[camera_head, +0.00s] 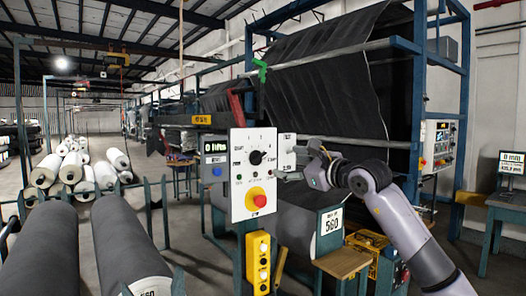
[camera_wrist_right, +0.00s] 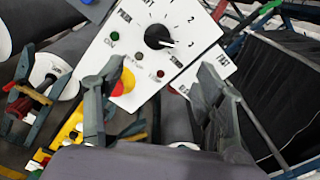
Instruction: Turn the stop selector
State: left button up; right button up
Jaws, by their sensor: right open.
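The stop selector is a round black knob (camera_head: 256,158) on a white control panel (camera_head: 240,196) that stands upright in the middle of the head view. In the right wrist view the knob (camera_wrist_right: 158,37) shows near the top, with a pointer and numbers around it. My right gripper (camera_head: 292,168) is at the panel's right edge in the head view, and its fingertips are hard to make out there. In the right wrist view the gripper (camera_wrist_right: 155,75) is open and empty, its fingers spread below the knob and apart from it. My left gripper is not in view.
A red emergency button (camera_head: 257,198) on a yellow base sits below the knob. A blue button (camera_head: 217,171) is at the panel's left. A yellow button box (camera_head: 259,262) hangs beneath. Large grey rolls (camera_head: 126,240) lie at the left. A blue machine frame (camera_head: 418,90) stands behind.

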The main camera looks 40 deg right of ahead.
aim_at(262, 158)
jog(key=w+p, duration=0.5)
jog(key=w, duration=0.6)
jog(key=shift+w+a+r, duration=0.1)
jog(key=shift+w, duration=0.55)
jog(key=shift+c, duration=0.5)
jog(key=c, duration=1.1)
